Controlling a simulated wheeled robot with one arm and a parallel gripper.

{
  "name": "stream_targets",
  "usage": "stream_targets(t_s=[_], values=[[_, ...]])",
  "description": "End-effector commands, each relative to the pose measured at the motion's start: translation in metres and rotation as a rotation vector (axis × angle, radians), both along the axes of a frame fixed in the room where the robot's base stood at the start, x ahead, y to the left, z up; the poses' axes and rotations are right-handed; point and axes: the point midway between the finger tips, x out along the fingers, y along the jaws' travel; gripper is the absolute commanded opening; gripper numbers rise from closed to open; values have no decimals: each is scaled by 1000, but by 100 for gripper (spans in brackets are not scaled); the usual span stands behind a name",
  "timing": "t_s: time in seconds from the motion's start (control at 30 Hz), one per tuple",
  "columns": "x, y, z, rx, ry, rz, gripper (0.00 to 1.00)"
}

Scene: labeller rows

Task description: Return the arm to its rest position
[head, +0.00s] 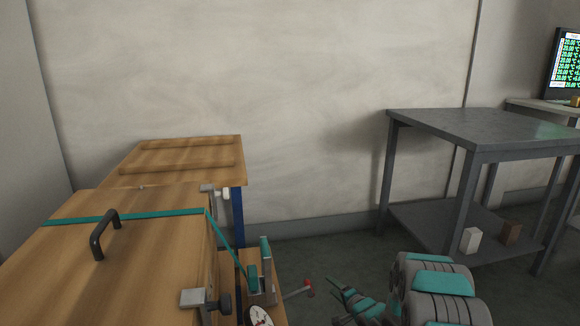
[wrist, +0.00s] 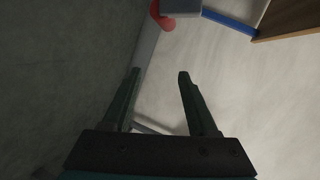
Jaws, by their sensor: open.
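My gripper (wrist: 159,75) shows in the wrist view with its two dark fingers spread apart. Nothing is between them. In the head view my gripper (head: 335,285) is low and right of centre, held out to the left of my grey and teal arm. It is in the air to the right of the wooden workbench, apart from it. The lower part of my arm is cut off by the bottom edge.
A wooden bench (head: 150,255) with a black handle (head: 100,235) and a teal strap fills the left. A red-ended lever (head: 310,288) sticks out close to my gripper. A grey metal table (head: 480,127) stands right, with small blocks on its lower shelf. Floor between is clear.

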Motion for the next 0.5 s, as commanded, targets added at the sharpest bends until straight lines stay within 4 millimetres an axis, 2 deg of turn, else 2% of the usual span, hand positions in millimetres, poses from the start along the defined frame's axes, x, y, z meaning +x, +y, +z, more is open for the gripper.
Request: stream_targets(t_s=[0.03, 0.27, 0.5], values=[[2, -5, 12, -58, 6, -7, 59], [-11, -31, 44, -323, 94, -36, 59], [-43, -56, 82, -562, 209, -43, 59]])
